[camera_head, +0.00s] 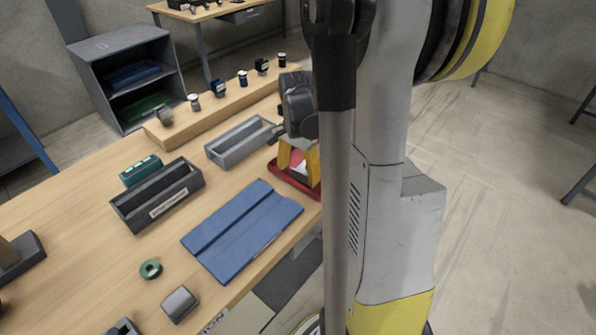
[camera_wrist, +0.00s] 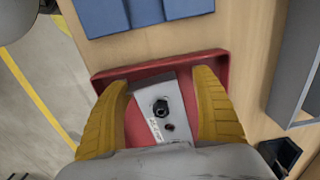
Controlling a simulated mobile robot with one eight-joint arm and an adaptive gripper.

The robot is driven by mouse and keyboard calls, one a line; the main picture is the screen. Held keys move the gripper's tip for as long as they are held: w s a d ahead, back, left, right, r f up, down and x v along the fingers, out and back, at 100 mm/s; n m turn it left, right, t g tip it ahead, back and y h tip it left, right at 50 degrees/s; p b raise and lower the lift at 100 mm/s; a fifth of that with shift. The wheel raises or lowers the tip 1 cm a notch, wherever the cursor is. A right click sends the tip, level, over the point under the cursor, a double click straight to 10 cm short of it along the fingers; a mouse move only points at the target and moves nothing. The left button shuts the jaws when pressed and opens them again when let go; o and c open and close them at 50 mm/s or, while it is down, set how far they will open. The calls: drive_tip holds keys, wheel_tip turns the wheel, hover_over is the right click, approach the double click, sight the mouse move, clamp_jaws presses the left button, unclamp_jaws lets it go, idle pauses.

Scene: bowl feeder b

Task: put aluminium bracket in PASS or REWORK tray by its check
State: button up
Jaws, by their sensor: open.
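The aluminium bracket (camera_wrist: 177,93) is a pale grey plate in the wrist view, with a black round fitting, a small dark hole and a white label too small to read. It lies within the red tray (camera_wrist: 150,69), which also shows in the head view (camera_head: 284,181) at the table's right edge. My gripper (camera_wrist: 160,80) is open, with one yellow finger on each side of the bracket. Whether the fingers touch it I cannot tell. In the head view my gripper (camera_head: 298,166) is low over the red tray, largely hiding the bracket.
A blue grooved mat (camera_head: 235,225) lies left of the red tray. Beyond it are a grey tray (camera_head: 222,160) and a dark tray (camera_head: 120,206) with an unreadable label. A raised wooden strip (camera_head: 215,118) carries several small parts. A green ring (camera_head: 146,264) lies in front.

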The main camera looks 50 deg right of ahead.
wheel_tip(320, 180, up, 13)
drive_tip(key=p, duration=0.6)
drive_tip(key=s+a+r+n+t, duration=0.1)
drive_tip(key=a+n+t, duration=0.1)
drive_tip(key=a+n, duration=0.3)
drive_tip(key=s+a+r+n+t, duration=0.2)
drive_tip(key=a+n, duration=0.4)
drive_tip(key=a, duration=0.6)
drive_tip(key=s+a+r+n+t, duration=0.2)
drive_tip(key=a+n+t, duration=0.1)
drive_tip(key=a+n, duration=0.3)
drive_tip(key=a, duration=0.2)
drive_tip(key=shift+s+a, duration=0.25)
drive_tip(key=shift+a, duration=0.05)
